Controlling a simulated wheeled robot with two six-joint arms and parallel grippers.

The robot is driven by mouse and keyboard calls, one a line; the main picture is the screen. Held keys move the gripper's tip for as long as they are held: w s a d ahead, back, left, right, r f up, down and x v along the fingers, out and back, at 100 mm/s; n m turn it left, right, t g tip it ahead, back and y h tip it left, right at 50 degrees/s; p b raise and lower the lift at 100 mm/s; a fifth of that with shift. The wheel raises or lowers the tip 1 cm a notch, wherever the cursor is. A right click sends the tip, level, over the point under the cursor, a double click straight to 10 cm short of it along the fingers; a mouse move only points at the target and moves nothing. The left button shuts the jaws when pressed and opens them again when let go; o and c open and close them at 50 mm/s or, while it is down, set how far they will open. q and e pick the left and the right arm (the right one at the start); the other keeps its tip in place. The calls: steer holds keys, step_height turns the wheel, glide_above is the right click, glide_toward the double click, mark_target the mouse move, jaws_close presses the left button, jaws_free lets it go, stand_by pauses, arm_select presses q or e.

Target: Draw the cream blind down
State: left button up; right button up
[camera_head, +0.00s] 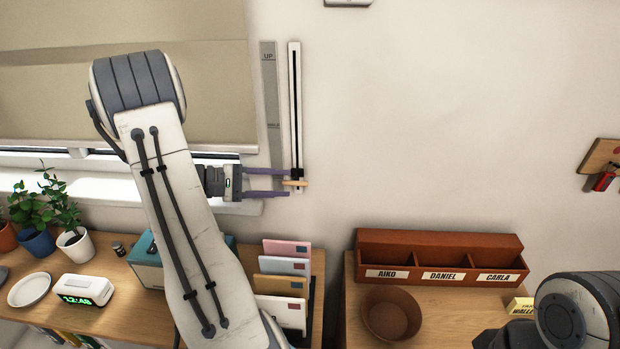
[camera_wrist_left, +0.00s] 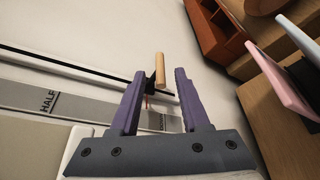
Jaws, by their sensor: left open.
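The cream blind (camera_head: 215,95) covers most of the window at the upper left; its lower edge hangs a little above the sill. Beside it a white upright track (camera_head: 295,110) with a dark slot is fixed to the wall. A black slider with a wooden peg (camera_head: 296,183) sits near the track's lower end. My left gripper (camera_head: 285,182) is open, its purple fingers level with the peg. In the left wrist view the peg (camera_wrist_left: 160,70) stands between the spread fingertips (camera_wrist_left: 160,80), with gaps showing. My right gripper is out of view.
A grey scale strip (camera_head: 269,90) marked UP runs beside the track. Below are potted plants (camera_head: 75,240), a clock (camera_head: 84,290), a letter rack (camera_head: 285,285), a brown bowl (camera_head: 391,313) and a named wooden organiser (camera_head: 440,258).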

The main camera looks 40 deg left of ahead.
mark_target(297, 184)
arm_select(q)
steer(key=p+x, duration=0.1)
steer(key=x, duration=0.5)
steer(key=shift+p, duration=0.35)
steer(key=shift+w+d+f, duration=0.2)
steer(key=shift+w+d, duration=0.25)
jaws_close()
stand_by(0.6)
